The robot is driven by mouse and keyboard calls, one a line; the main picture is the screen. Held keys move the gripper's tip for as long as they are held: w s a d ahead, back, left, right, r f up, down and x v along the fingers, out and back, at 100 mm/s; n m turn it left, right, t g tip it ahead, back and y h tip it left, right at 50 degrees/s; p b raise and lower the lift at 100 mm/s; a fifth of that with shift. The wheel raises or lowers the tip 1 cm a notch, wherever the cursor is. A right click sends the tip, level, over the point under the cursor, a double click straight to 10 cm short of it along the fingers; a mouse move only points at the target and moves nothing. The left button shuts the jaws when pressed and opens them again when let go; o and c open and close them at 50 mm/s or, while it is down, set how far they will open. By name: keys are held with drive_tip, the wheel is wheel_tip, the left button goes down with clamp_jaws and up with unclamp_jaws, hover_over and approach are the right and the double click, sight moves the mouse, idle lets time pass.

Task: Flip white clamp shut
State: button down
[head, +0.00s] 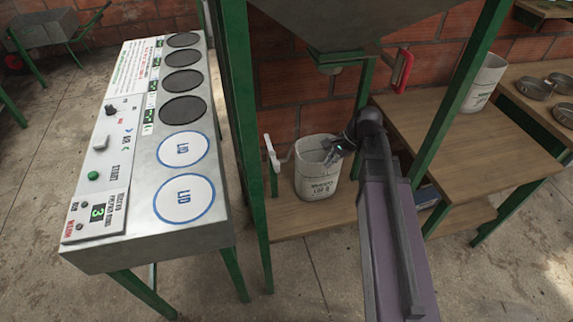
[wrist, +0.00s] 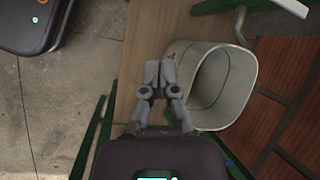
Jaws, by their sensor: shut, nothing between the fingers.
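The white clamp (head: 272,153) is at the green frame post in the head view. Its long white handle stands upright, and a thin bent part reaches right toward the bucket rim. In the wrist view a white piece (wrist: 290,6) at the top right edge looks like part of it, mostly cut off. My gripper (head: 333,152) is right of the clamp, apart from it, over the right side of the white bucket in the head view. In the wrist view its fingers (wrist: 158,74) are together with nothing between them, beside the bucket.
The white bucket (head: 317,186) stands on a low wooden shelf (head: 300,222) under the metal hopper (head: 345,22). Green posts (head: 250,130) flank it. A red handle (head: 403,70) is at upper right. A control panel (head: 110,150) stands left, a wooden table (head: 465,125) right.

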drive_tip(key=shift+w+a+r+m+y+b, duration=0.15)
drive_tip(key=shift+w+a+r+m+y, duration=0.3)
drive_tip(key=shift+w+m, duration=0.5)
drive_tip(key=shift+w+a+r+m+y+b, duration=0.2)
drive_tip(key=shift+w+m+y, duration=0.5)
drive_tip(key=shift+m, duration=0.5)
drive_tip(key=shift+w+a+r+m+y+b, duration=0.15)
drive_tip(key=shift+w+a+r+m+y, duration=0.3)
drive_tip(key=shift+w+m, duration=0.5)
drive_tip(key=shift+s+f, duration=0.15)
drive_tip(key=shift+f, duration=0.1)
drive_tip(key=a+r+b+x, duration=0.2)
drive_tip(key=b+x, duration=0.5)
drive_tip(key=x, duration=0.5)
drive_tip(key=shift+a, duration=0.2)
drive_tip(key=shift+s+f, duration=0.1)
drive_tip(key=shift+a, duration=0.1)
